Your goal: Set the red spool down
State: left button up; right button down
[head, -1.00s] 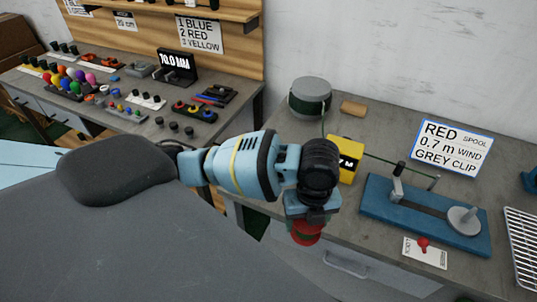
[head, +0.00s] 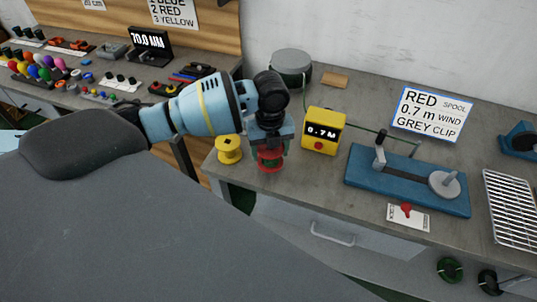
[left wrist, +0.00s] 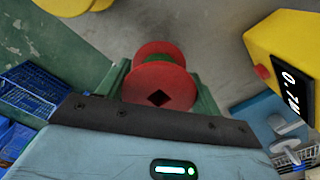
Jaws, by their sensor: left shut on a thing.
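The red spool (head: 270,158) has red flanges and a green core, and it is at the table's front left edge in the head view. My left gripper (head: 271,147) points down and is shut on it. In the left wrist view the red spool (left wrist: 158,85) sits between the green fingers, its flange with a dark square hole facing the camera. Whether its bottom touches the table cannot be told. My right gripper is not in view.
A yellow spool (head: 229,150) stands just left of the red one. A yellow meter (head: 323,131) reading 0.7 M stands to the right, then a blue winding fixture (head: 405,182). A sign (head: 431,112) reads RED, 0.7 m, GREY CLIP. Grey table (head: 300,172) shows bare in front of the meter.

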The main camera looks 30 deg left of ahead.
aim_at(268, 154)
pick_arm(q)
jog(key=shift+w+a, duration=0.2)
jog(key=f, duration=0.3)
jog(key=shift+w+a, duration=0.15)
jog(key=shift+a, duration=0.15)
jog(key=shift+f, duration=0.3)
jog(key=shift+f, duration=0.1)
jog(key=o, duration=1)
